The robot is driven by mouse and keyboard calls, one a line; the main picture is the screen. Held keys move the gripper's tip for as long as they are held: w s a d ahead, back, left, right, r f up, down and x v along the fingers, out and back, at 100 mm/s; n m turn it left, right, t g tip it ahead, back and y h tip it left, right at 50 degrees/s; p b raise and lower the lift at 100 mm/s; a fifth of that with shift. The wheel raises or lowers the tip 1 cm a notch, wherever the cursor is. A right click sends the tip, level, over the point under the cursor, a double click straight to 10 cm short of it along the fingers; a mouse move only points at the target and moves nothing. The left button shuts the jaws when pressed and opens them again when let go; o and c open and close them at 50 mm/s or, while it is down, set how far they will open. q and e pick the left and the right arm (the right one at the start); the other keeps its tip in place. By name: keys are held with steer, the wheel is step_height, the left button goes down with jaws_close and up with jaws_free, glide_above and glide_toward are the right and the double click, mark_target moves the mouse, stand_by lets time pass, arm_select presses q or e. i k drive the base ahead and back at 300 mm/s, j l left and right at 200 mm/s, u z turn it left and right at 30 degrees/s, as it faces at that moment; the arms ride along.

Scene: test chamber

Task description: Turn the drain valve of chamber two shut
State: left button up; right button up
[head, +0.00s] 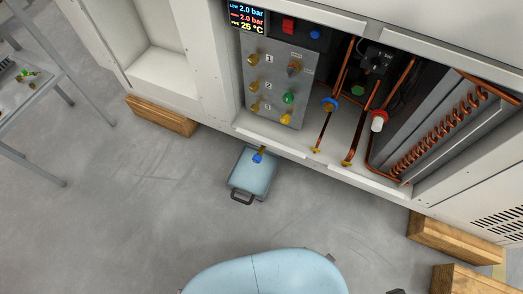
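A grey valve panel (277,78) is in the open cabinet bay, top middle of the head view, with rows numbered 1, 2 and 3. The row 2 label (268,86) has a brass fitting (254,87) on its left and a green knob (289,98) to its lower right. No marking that I can read names the drain valve, and the knobs are too small to tell open from shut. A brass tap with a blue end (259,156) sits below the bay, over a blue-grey container (252,175). Neither gripper is in view.
Copper pipes with a blue-collared valve (329,104) and a white-capped valve (378,121) are right of the panel. A copper coil (440,135) is farther right. Wooden blocks (162,116) support the cabinet. A metal table (25,85) stands left. The grey floor (120,215) is mostly clear.

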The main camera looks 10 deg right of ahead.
mark_target(257, 159)
steer(key=k+j, duration=0.15)
steer(key=k, duration=0.3)
steer(key=k+j, duration=0.1)
steer(key=k, duration=0.3)
steer(key=k+j, duration=0.15)
steer(key=k, duration=0.3)
